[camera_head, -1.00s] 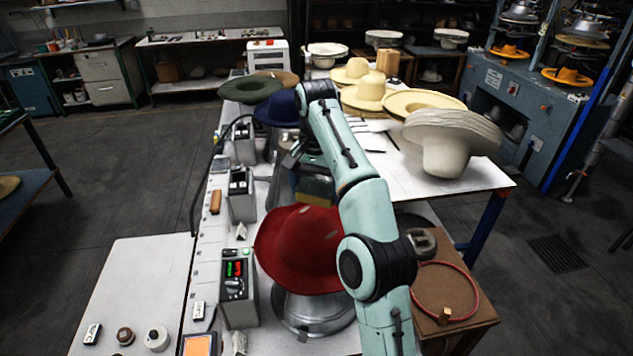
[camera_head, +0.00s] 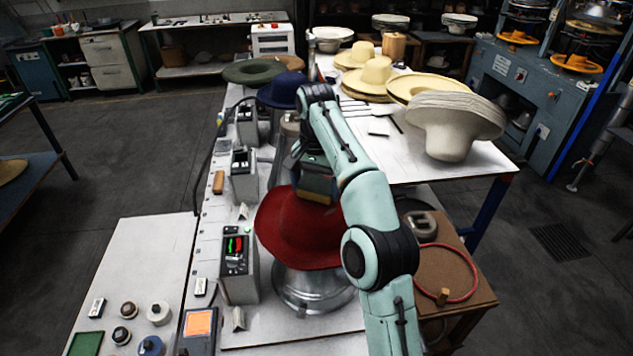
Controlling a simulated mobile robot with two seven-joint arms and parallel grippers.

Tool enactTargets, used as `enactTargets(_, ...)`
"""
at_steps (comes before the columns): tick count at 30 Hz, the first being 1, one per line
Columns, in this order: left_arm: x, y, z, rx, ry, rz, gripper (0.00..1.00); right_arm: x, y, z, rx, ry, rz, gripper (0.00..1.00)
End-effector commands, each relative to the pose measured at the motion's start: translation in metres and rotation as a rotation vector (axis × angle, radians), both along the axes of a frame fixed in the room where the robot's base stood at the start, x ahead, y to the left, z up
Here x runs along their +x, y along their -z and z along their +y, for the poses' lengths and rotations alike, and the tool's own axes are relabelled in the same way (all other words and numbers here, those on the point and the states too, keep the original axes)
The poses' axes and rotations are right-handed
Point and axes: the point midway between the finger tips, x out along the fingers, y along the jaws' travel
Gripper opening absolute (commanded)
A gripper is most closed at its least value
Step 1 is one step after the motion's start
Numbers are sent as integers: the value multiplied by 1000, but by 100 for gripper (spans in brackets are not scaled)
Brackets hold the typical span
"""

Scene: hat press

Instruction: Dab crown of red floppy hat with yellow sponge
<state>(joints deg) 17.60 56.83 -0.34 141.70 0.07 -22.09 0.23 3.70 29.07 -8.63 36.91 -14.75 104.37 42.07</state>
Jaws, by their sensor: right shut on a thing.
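The red floppy hat (camera_head: 297,236) sits on a round metal stand (camera_head: 312,290) near the middle of the view, brim drooping. My right arm reaches in from the bottom right, and my right gripper (camera_head: 313,180) is over the hat's crown. It is shut on the sponge (camera_head: 318,196), a block with a yellowish lower edge at the top of the crown. The gripper and arm hide part of the crown, so I cannot tell whether the sponge touches the felt. My left gripper does not show.
Control boxes (camera_head: 237,255) line the bench left of the hat. A blue hat (camera_head: 277,94) and a green hat (camera_head: 250,73) stand behind. Pale hats (camera_head: 452,126) cover the white table at right. A brown side table (camera_head: 463,268) holds a red cable ring.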

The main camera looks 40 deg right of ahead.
Motion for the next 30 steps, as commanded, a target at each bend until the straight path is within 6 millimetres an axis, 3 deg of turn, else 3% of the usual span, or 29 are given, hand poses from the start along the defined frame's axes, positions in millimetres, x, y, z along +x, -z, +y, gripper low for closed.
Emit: enactTargets(30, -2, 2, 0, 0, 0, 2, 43, 0, 5, 0, 0, 0, 0, 69)
